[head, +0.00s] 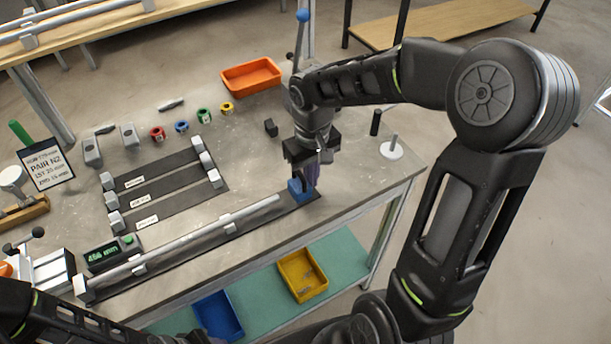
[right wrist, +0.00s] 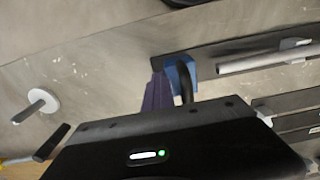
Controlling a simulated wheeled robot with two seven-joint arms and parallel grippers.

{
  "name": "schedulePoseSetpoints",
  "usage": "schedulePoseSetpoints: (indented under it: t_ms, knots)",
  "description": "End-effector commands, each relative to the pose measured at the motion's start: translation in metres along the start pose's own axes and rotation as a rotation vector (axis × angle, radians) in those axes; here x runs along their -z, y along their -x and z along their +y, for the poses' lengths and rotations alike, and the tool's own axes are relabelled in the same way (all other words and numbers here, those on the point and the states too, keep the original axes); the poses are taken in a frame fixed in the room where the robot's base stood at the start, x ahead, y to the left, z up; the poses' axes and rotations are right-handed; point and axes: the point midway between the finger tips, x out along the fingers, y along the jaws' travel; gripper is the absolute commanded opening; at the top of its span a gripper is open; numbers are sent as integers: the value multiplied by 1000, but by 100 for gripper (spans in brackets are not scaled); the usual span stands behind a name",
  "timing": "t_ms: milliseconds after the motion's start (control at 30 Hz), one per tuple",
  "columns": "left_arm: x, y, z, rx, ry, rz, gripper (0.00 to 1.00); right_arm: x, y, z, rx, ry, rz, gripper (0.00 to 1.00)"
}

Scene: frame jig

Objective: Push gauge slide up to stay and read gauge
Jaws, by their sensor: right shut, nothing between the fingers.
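The stay, a long grey rod (head: 205,229), lies along the dark gauge rail (head: 180,257) at the table's front edge. The blue gauge slide (head: 299,192) sits at the rail's right end. In the right wrist view a small gap shows between the slide (right wrist: 181,73) and the rod's end (right wrist: 225,68). My right gripper (head: 312,177) is shut and empty, pointing down right at the slide; whether it touches cannot be told. The gauge readout (head: 103,254) shows green digits, too small to read surely. My left gripper is out of view; only its arm shows at bottom left.
Several coloured rings (head: 181,127), an orange bin (head: 251,77) and a white disc with a peg (head: 391,150) stand farther back. A sign (head: 46,164) stands left. Blue and yellow bins (head: 302,274) sit below.

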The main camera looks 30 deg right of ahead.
Motion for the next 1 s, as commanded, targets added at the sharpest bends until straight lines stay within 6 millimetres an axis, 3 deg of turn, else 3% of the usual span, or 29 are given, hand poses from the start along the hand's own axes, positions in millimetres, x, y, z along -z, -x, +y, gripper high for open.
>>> schedulePoseSetpoints:
  t_ms: [1000]
  knots:
    - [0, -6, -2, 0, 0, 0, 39, 0, 0, -32, 1, 3, -1, 0]
